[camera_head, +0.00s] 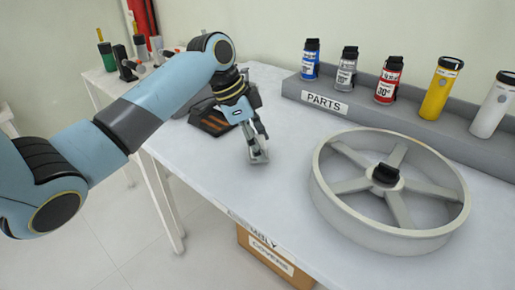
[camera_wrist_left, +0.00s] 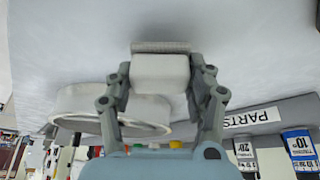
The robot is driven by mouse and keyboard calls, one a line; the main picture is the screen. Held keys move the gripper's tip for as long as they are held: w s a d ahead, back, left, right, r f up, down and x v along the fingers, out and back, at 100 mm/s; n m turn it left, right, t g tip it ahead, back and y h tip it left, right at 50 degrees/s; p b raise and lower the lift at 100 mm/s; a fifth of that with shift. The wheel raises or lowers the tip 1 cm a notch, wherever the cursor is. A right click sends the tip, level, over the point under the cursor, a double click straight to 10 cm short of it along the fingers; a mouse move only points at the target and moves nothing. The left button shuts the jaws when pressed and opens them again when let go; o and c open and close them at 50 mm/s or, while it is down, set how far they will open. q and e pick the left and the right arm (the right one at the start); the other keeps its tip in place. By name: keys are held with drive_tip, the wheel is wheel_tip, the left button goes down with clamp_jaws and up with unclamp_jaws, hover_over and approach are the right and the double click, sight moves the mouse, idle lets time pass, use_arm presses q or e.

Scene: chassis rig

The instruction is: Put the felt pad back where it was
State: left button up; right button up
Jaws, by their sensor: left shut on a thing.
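My left gripper (camera_head: 258,157) is over the white table, left of the spoked wheel, fingers pointing down. In the left wrist view, my left gripper (camera_wrist_left: 160,75) is shut on a pale block-like thing with a darker grey strip along its far edge; I take this to be the felt pad (camera_wrist_left: 160,47). In the head view the fingers mostly hide it. I cannot tell whether it touches the table. My right gripper is in neither view.
A large grey spoked wheel (camera_head: 323,190) with a black knob (camera_head: 386,174) lies on the table (camera_head: 290,222). Several bottles stand on the grey PARTS ledge (camera_head: 295,88) behind. A dark object with orange stripes (camera_head: 215,120) is behind my gripper. Clear tabletop lies between gripper and wheel.

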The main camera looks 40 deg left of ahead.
use_arm(q)
drive_tip(key=shift+f, duration=0.95)
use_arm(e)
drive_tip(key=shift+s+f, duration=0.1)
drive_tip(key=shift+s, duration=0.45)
use_arm(q)
drive_tip(key=o, duration=1)
drive_tip(key=v, duration=1.2)
drive_tip(key=shift+d+r+p, duration=0.1)
drive_tip(key=shift+p, duration=0.25)
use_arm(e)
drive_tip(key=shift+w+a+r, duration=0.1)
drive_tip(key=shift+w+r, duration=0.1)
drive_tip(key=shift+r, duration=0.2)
